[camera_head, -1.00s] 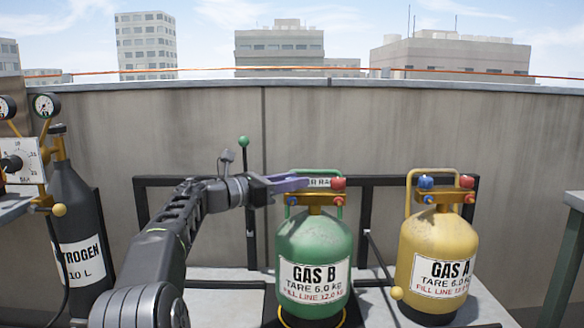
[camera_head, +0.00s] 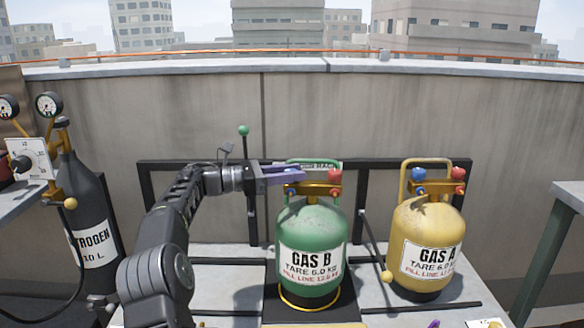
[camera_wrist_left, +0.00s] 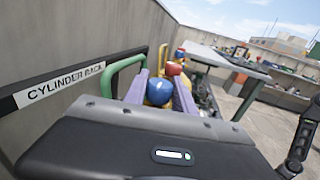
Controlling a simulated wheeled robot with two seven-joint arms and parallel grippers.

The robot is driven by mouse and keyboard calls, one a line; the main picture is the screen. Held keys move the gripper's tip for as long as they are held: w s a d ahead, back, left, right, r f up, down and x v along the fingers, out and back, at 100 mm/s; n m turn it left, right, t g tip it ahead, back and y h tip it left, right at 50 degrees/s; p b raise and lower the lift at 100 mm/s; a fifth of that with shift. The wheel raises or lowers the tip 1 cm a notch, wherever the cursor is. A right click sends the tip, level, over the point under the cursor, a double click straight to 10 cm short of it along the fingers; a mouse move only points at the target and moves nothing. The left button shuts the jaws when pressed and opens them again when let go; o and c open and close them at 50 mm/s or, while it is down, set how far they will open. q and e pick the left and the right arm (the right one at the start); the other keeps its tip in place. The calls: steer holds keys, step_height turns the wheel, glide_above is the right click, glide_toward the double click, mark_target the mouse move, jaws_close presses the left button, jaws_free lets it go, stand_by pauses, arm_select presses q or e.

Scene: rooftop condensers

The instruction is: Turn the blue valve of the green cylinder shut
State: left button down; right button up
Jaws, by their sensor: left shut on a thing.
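The green cylinder (camera_head: 312,228), labelled GAS B, stands upright on the rack's base. My left gripper (camera_head: 298,173) reaches in from the left at its top, under the green handle. In the left wrist view the blue valve (camera_wrist_left: 158,92) sits between the purple fingers of my left gripper (camera_wrist_left: 160,88), which is shut on it. In the head view the gripper hides this valve. The cylinder's red valve (camera_head: 306,176) is just right of the fingertips and also shows beyond the blue one in the wrist view (camera_wrist_left: 173,68).
A yellow cylinder (camera_head: 427,235), GAS A, with its own blue (camera_head: 418,174) and red valves stands at right. A dark nitrogen cylinder (camera_head: 88,215) and gauges stand at left. A black rack rail (camera_head: 190,167) and concrete wall (camera_head: 400,115) are behind.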

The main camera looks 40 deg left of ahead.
arm_select(q)
steer(key=c, duration=1)
jaws_free()
steer(key=shift+c, duration=0.2)
steer(key=shift+s+a, duration=0.15)
steer(key=p+v, duration=0.3)
steer(key=v, duration=0.4)
steer(key=shift+s, duration=0.2)
steer(key=shift+a, duration=0.1)
